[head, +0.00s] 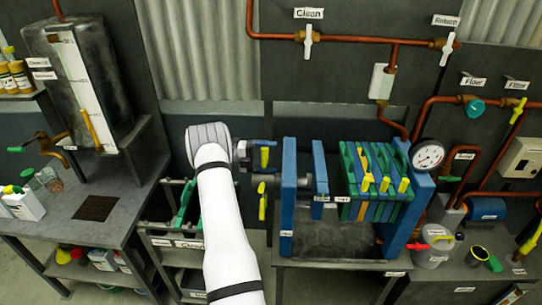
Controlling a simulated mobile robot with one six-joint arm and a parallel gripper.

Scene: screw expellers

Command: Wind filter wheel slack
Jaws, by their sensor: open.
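The filter press has a blue left end frame (287,200), a blue follower plate (320,165) and a pack of green and yellow plates (375,180). Its hand wheel is seen nearly edge-on left of the end frame, with a yellow grip (264,157) at the top and a yellow grip (262,201) lower down. My gripper (256,154) is open and points right, at the upper grip. Whether its fingers touch that grip is too small to tell. A gap separates the follower plate from the end frame.
A round gauge (427,155) sits at the press's right end. Copper pipes (350,39) with valves run along the back wall. A side table (120,215) stands left, and a low rack (180,240) with green plates stands beneath my arm. Jugs and a bucket stand right.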

